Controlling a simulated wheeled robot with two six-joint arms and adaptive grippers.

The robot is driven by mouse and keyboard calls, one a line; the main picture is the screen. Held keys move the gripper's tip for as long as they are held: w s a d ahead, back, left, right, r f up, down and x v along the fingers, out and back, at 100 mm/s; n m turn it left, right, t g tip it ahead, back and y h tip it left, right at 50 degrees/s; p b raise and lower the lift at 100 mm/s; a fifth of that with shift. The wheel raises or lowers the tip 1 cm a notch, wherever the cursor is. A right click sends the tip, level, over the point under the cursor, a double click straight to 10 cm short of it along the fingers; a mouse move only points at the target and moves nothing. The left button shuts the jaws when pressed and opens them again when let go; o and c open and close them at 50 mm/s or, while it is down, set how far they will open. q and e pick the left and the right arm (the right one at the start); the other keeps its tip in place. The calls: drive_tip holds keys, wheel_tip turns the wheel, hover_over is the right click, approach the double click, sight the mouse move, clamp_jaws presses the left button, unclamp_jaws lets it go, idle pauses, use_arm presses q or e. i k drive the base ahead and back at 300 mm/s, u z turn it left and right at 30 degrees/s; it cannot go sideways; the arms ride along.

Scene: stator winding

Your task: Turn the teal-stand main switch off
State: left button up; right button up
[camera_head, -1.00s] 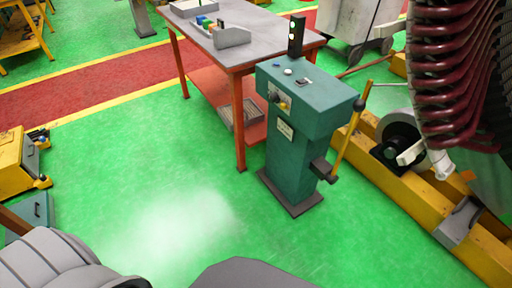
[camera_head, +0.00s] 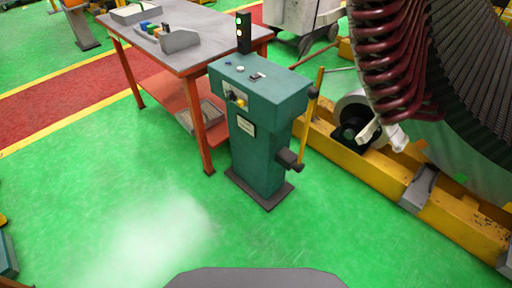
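The teal stand (camera_head: 262,135) stands upright on the green floor, right of the picture's middle. Its top carries small controls, including a blue one, a white one and a dark-and-white rocker-like one (camera_head: 258,76). A black switch with a yellow part (camera_head: 237,98) is on its front left face, above a small label plate (camera_head: 246,126). A black signal post (camera_head: 244,33) with lit lamps rises behind the top. I cannot tell the main switch's position at this size. Neither of my grippers is in view.
A grey-topped table with orange legs (camera_head: 200,52) stands behind the stand, with a tray and small coloured parts on it. A yellow beam (camera_head: 375,178) and the large stator with dark red coils (camera_head: 385,50) are at the right. Green floor is clear in front and left.

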sight(229, 96)
drive_tip(key=u, duration=0.2)
drive_tip(key=i, duration=1.25)
drive_tip(key=z, duration=0.35)
